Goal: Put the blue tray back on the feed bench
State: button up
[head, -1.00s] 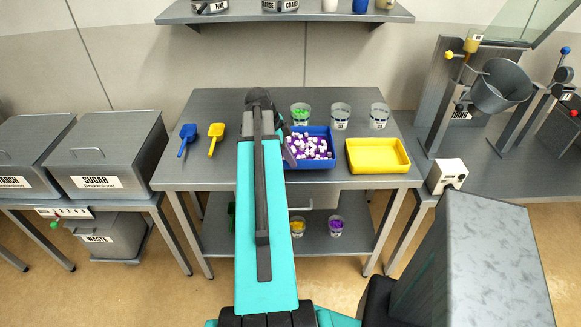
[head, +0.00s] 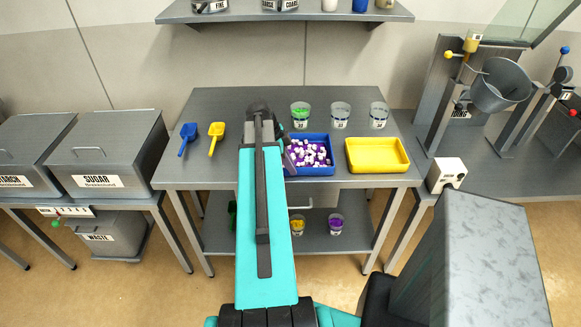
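The blue tray (head: 322,170), filled with white and purple pieces, is level over the middle of the feed bench (head: 210,170). I cannot tell whether its underside touches the bench top. My gripper (head: 288,158) is at the tray's left edge, with a dark finger showing against it. The tray moves together with my gripper, so it looks gripped there, though my arm hides most of the fingers and the tray's left side.
A yellow tray (head: 378,168) stands close to the right. Cups (head: 301,117) (head: 340,117) (head: 378,116) line the back. A blue scoop (head: 187,138) and a yellow scoop (head: 216,138) lie left of my arm. A shelf (head: 285,14) hangs above.

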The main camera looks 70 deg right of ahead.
jog(key=o, duration=0.3)
jog(key=shift+r, duration=0.15)
jog(key=shift+r, duration=0.1)
jog(key=b+v, duration=0.3)
jog(key=v, duration=0.9)
dwell(0.3)
jog(key=shift+w+a, duration=0.1)
dwell(0.7)
